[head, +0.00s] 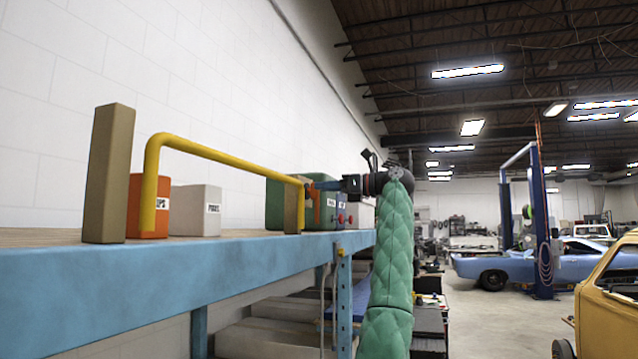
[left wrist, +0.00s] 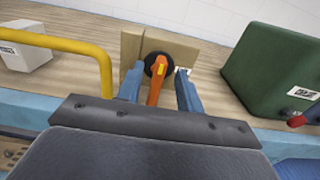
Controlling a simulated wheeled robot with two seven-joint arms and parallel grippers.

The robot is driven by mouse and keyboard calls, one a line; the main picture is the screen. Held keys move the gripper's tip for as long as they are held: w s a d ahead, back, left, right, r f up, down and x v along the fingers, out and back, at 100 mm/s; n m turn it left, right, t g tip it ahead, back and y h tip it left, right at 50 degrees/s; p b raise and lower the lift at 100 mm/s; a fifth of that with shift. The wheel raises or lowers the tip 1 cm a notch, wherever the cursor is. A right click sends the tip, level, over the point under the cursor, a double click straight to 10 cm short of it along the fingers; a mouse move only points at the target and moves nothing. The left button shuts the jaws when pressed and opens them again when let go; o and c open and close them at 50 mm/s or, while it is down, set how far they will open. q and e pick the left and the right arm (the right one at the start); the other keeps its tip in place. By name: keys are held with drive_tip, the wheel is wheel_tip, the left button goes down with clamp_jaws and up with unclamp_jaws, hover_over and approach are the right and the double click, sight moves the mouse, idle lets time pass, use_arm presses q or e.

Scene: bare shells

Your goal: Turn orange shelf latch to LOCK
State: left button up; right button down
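The orange latch handle (left wrist: 154,93) turns on a round black hub (left wrist: 150,68) set on a tan wooden block (left wrist: 130,48). In the left wrist view the handle points down toward the gripper. A white label shows only in part behind the right finger, and I cannot read it. My left gripper (left wrist: 157,88) is open, with one blue finger on each side of the handle and visible gaps between. In the head view the left gripper (head: 314,187) is at the block (head: 293,207), by a small orange part of the latch (head: 317,207). My right gripper is in neither view.
An orange bin (head: 133,206), a grey bin (head: 196,210) and a green box (left wrist: 275,65) stand on the shelf. A red knob (left wrist: 297,121) is right of the gripper.

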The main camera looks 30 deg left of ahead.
use_arm(q)
drive_tip(key=shift+p+x, duration=0.5)
drive_tip(key=shift+x, duration=0.7)
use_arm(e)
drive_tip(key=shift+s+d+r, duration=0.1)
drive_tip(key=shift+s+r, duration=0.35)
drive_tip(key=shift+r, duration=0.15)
use_arm(q)
clamp_jaws()
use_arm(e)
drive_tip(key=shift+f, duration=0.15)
